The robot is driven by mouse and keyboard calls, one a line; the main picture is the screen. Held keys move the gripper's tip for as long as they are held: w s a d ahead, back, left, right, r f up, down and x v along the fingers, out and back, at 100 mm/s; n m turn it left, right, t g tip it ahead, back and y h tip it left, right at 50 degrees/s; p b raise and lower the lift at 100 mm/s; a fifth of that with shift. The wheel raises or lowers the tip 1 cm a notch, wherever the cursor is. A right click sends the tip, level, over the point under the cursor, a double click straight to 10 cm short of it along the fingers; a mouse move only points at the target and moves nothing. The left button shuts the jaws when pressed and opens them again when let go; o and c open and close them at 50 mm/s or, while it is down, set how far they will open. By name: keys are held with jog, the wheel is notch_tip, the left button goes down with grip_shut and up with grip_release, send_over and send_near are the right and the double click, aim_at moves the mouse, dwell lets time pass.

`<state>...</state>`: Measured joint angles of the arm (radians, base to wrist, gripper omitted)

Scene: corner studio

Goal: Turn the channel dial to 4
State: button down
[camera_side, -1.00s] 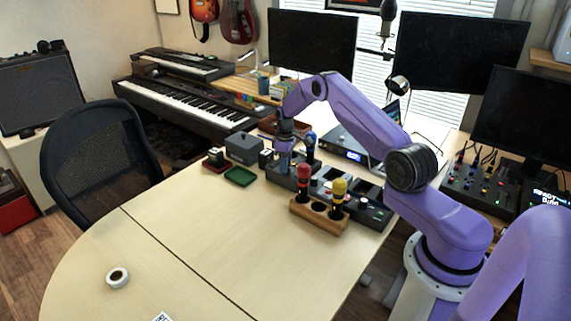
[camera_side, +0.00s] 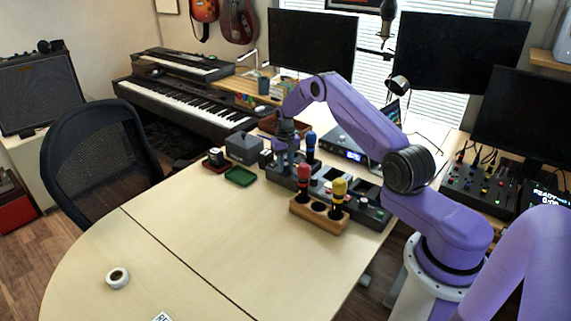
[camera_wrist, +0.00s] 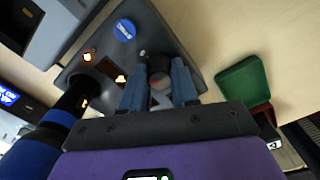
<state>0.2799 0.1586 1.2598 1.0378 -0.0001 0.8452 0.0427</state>
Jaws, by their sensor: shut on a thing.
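My gripper (camera_wrist: 160,88) is over the dark grey panel (camera_wrist: 100,45) in the wrist view, its two blue fingers on either side of a small round dial (camera_wrist: 161,82). The fingers are shut on this dial. Its markings and pointer are hidden or too small to read, so I cannot tell its setting. In the side view my gripper (camera_side: 287,158) points down onto the far-left end of the row of dark control units (camera_side: 280,180).
A blue round button (camera_wrist: 124,30) and small orange lights sit beside the dial. A blue-and-black upright handle (camera_side: 310,146) stands close by. A green tray (camera_side: 240,176) lies to the left. A wooden rack (camera_side: 318,217) holds red and yellow handles.

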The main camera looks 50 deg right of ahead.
aim_at(285, 164)
jog(key=shift+w+m, duration=0.1)
jog(key=shift+m, duration=0.3)
jog(key=c, duration=0.8)
grip_release()
jog(key=shift+c, duration=0.2)
notch_tip(285, 164, up, 18)
jog(key=shift+f, duration=0.25)
